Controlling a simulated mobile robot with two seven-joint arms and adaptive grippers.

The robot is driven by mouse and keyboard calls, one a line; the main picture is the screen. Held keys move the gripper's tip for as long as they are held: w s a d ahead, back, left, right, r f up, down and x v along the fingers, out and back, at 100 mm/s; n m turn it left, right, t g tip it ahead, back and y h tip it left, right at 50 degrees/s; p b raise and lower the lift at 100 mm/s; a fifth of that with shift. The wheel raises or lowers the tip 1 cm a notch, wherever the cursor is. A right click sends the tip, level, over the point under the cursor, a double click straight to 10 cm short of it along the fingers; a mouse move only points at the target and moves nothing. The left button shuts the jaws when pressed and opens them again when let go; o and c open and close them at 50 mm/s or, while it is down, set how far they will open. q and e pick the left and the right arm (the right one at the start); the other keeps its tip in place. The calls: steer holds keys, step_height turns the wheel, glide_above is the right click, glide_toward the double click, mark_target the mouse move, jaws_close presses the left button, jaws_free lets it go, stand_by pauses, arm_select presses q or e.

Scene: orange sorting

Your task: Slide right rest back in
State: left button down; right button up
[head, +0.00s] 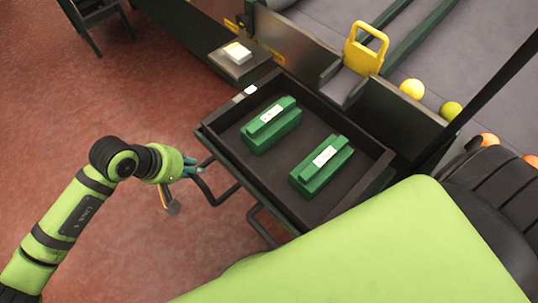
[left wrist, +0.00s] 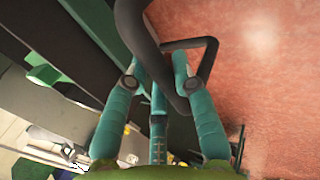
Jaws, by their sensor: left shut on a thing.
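A dark rest (head: 325,215) like a shallow tray, with a raised rim, stands out from the side of the sorting line. It has black loop handles on its near-left side. My left gripper (head: 192,170) is shut on the left black handle (head: 213,198). In the left wrist view the handle (left wrist: 207,62) passes between the teal fingers of my gripper (left wrist: 158,85). Two green boxes (head: 272,128) (head: 320,170) with white labels sit apart inside the rest. The lower right of the rest is partly hidden by a green part of mine. My right gripper is not in view.
A yellow-handled bracket (head: 365,48) stands behind the rest. A small ledge with a white item (head: 237,53) is at its upper left. The red floor (head: 110,110) to the left is mostly clear.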

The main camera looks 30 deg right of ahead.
arm_select(q)
steer(key=c, duration=0.8)
jaws_free()
steer(key=shift+s+f, duration=0.2)
steer(key=shift+f, duration=0.25)
steer(key=shift+c, duration=0.2)
steer(key=shift+w+r, duration=0.1)
steer(key=shift+w, duration=0.05)
steer(key=shift+r, duration=0.15)
steer(key=shift+d+r+p, duration=0.1)
steer(key=shift+r+p, duration=0.25)
steer(key=shift+r, duration=0.15)
steer(key=shift+r+p, duration=1.35)
steer(key=shift+r, duration=1.75)
